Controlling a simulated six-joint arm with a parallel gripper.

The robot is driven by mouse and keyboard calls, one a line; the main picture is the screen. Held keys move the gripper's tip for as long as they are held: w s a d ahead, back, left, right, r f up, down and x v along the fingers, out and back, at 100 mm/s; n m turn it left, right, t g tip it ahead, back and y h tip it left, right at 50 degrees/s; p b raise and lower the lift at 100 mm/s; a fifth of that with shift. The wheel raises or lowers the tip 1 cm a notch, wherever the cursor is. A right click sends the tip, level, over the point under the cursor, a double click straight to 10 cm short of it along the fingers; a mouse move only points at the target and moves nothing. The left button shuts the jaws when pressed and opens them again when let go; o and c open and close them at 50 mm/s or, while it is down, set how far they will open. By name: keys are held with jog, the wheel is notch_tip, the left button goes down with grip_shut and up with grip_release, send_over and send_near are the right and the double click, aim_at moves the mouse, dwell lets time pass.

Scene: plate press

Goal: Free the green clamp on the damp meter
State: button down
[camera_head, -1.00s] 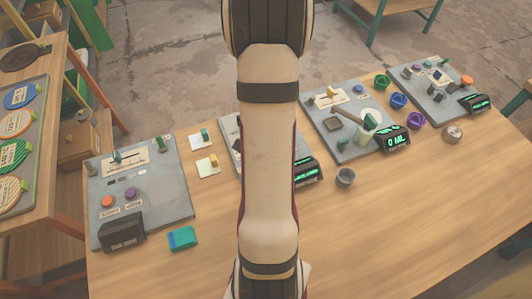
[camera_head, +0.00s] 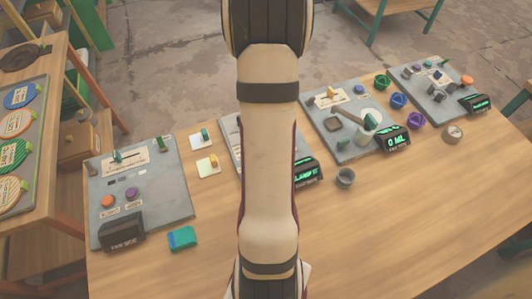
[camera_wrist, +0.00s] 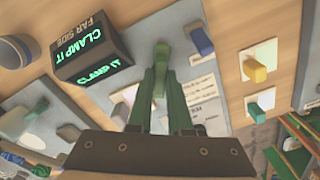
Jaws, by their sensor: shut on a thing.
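My gripper (camera_wrist: 160,76) is at the middle of the wrist view, its fingers closed around a green clamp (camera_wrist: 162,48) on a grey board. The clamp's lower part is hidden between the fingers. A dark display box (camera_wrist: 92,55) beside it reads "CLAMP IT" in green, with a "FAR SIDE" label; I take it as the damp meter's. In the head view this box (camera_head: 306,173) shows just right of my arm. My arm hides the gripper and clamp there.
A blue lever (camera_wrist: 201,40) stands near the clamp in the wrist view, with a yellow switch (camera_wrist: 256,72) and a green switch (camera_wrist: 261,104) on pale plates beyond. In the head view a grey cup (camera_head: 345,178) and a teal block (camera_head: 182,238) stand on the table (camera_head: 215,262).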

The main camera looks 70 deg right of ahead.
jog(key=n, duration=0.5)
jog(key=shift+n, duration=0.3)
jog(key=n, duration=0.4)
jog(key=shift+n, duration=0.4)
jog(key=c, duration=0.8)
grip_release()
jog(key=shift+c, duration=0.2)
jog(key=shift+r, duration=0.1)
notch_tip(320, 180, up, 16)
